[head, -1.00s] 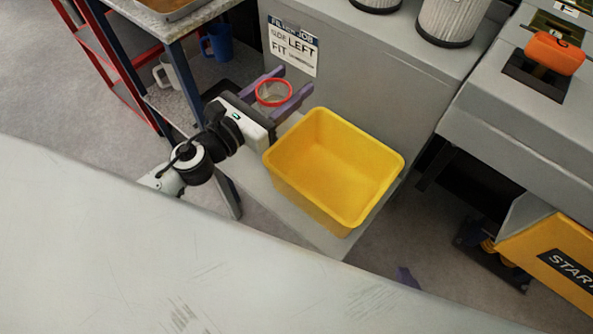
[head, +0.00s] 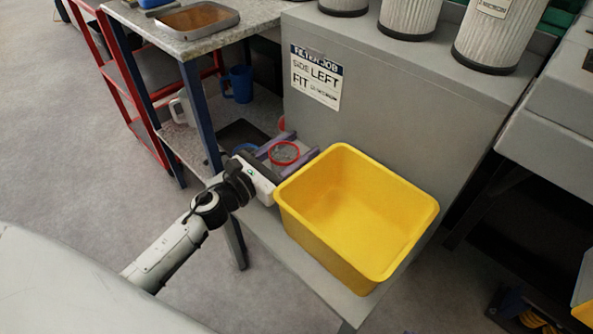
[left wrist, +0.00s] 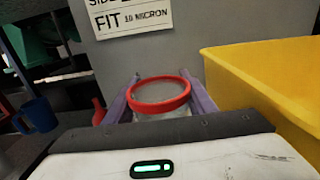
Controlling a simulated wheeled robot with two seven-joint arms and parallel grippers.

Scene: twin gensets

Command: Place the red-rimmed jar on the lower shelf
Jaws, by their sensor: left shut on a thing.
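The red-rimmed jar (head: 284,153) is between the purple fingers of my left gripper (head: 291,150), left of the yellow bin. The left wrist view shows its red rim (left wrist: 159,94) and clear body between the fingers, upright as far as I can tell. My left gripper is shut on it. The lower shelf (head: 187,146) lies under the speckled worktop of the blue-legged bench, left of and behind the gripper. The jar's bottom is hidden, so I cannot tell whether it touches anything. My right gripper is out of view.
The yellow bin (head: 428,222) stands close right of the gripper. A blue mug (head: 238,84), a pale mug (head: 181,108) and a dark tray (head: 232,135) are on the lower shelf. A blue bench leg (head: 201,115) stands at its front. A labelled grey cabinet (head: 380,115) rises behind.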

